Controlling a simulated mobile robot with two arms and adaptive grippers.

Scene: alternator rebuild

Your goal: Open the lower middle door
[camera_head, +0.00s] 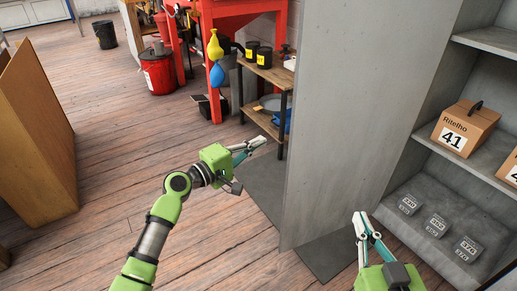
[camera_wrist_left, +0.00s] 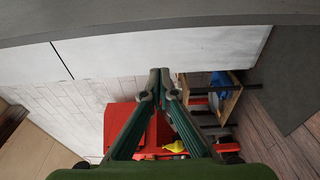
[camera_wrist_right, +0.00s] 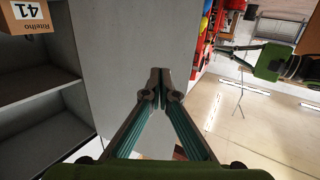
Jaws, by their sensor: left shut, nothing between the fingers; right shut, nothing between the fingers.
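A tall grey panel (camera_head: 350,100) stands upright in the head view, beside open grey shelves (camera_head: 400,140). It looks like a cabinet door swung open, but its hinge and handle do not show. The panel also fills the middle of the right wrist view (camera_wrist_right: 125,45). My left gripper (camera_head: 262,143) is shut and empty, left of the panel and apart from it. Its fingertips meet in the left wrist view (camera_wrist_left: 160,86). My right gripper (camera_head: 360,222) is shut and empty, in front of the shelves near the panel's lower right edge. I cannot tell whether it touches the panel.
A carton marked 41 (camera_head: 465,128) and several small grey boxes (camera_head: 436,225) stand on the shelves. A wooden side table (camera_head: 268,72), a red bin (camera_head: 158,73) and a red frame stand at the back. A wooden panel (camera_head: 35,130) stands at left. Plank floor between is clear.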

